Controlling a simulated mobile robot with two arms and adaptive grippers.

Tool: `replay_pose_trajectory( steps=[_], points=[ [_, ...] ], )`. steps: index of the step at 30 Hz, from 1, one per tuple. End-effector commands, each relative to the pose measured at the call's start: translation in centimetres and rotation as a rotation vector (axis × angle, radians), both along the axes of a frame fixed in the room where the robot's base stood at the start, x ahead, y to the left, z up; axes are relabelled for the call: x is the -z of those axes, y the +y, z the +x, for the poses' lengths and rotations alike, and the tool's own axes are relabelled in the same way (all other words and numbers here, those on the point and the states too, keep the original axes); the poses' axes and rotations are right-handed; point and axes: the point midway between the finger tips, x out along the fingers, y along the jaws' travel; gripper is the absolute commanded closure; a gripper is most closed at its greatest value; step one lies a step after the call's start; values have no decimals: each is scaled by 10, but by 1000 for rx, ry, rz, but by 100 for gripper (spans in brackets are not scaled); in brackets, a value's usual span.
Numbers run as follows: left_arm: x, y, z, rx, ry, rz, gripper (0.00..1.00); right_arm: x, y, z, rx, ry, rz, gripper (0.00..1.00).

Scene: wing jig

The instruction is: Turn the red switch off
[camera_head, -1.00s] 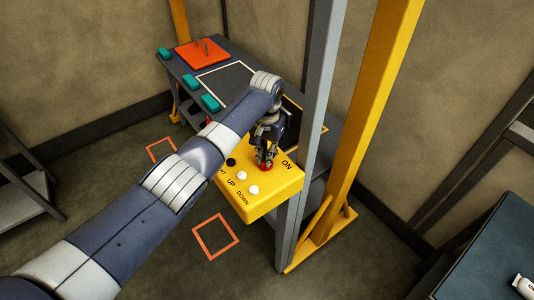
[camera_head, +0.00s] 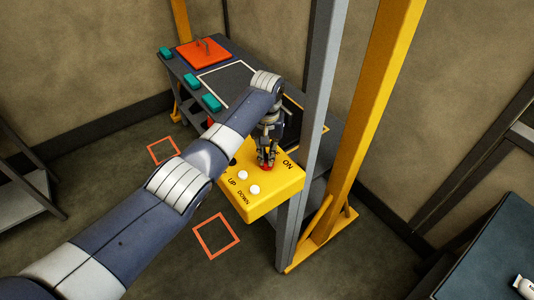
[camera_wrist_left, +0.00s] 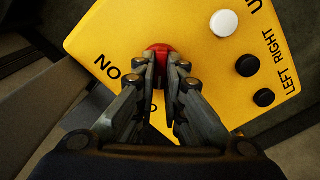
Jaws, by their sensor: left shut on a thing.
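The red switch (camera_wrist_left: 160,48) sits on the yellow control box (camera_head: 286,194), near the printed word ON. In the head view only a little red of the switch (camera_head: 267,168) shows under my left gripper (camera_head: 266,163). In the left wrist view my left gripper (camera_wrist_left: 163,72) has its two fingers around the red switch, shut on it. The fingers hide part of the switch and some of the lettering beside it. My right gripper is not in view.
White buttons (camera_head: 254,190) lie beside the switch, marked UP and DOWN. A grey post (camera_head: 313,120) and a yellow post (camera_head: 366,120) stand just right of the box. Behind is a dark bench with an orange plate (camera_head: 204,51) and teal blocks (camera_head: 211,102).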

Motion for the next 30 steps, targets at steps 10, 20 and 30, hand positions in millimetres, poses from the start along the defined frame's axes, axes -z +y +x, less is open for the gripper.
replay_pose_trajectory(
  steps=[10, 20, 30],
  points=[
    [-2, 0, 1, -1, -5, -1, 70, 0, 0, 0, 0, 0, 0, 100],
    [-16, -1, 2, 1, -6, -2, 70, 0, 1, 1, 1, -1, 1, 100],
    [-86, -1, 2, -1, -7, -3, 70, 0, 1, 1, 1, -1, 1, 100]
  ],
)
